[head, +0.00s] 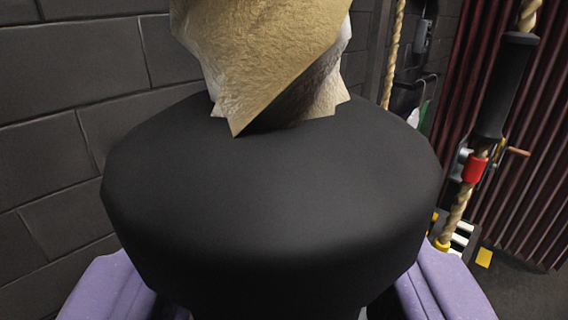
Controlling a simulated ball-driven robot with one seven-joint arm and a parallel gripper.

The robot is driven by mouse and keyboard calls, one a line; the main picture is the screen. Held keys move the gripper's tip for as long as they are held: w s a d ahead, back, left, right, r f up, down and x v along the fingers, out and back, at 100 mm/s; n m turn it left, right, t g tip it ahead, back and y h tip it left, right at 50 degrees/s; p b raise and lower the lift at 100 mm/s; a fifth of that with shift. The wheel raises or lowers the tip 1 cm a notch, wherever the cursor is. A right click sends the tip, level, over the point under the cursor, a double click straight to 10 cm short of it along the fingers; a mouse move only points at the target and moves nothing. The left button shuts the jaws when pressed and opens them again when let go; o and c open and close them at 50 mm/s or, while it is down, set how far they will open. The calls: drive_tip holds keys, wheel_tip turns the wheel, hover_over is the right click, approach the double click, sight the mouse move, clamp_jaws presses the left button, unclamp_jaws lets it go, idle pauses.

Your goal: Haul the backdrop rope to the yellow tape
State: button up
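A thick tan rope (457,209) runs down the right side, with its upper part at the top right. A black sleeve (504,88) covers its middle stretch, and a red collar (475,168) sits below the sleeve. A second tan rope length (395,52) hangs farther left. A small yellow patch (484,257) shows low at the right; I cannot tell whether it is the yellow tape. My gripper cannot be made out. A large black rounded form (265,205) fills the middle and hides what lies behind it. The backdrop itself cannot be identified.
A gold, crumpled-looking faceted shape (265,50) rises above the black form. Purple parts (445,285) show at both lower corners. A dark block wall (60,120) stands at the left, a maroon curtain (540,190) at the right. A wooden handle (515,151) sticks out beside the rope.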

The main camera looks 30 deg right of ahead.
drive_tip(key=shift+w+d, duration=0.25)
drive_tip(key=shift+w, duration=0.25)
clamp_jaws()
wheel_tip(320, 180, down, 34)
drive_tip(key=b, duration=3.4)
unclamp_jaws()
drive_tip(key=shift+r, duration=0.1)
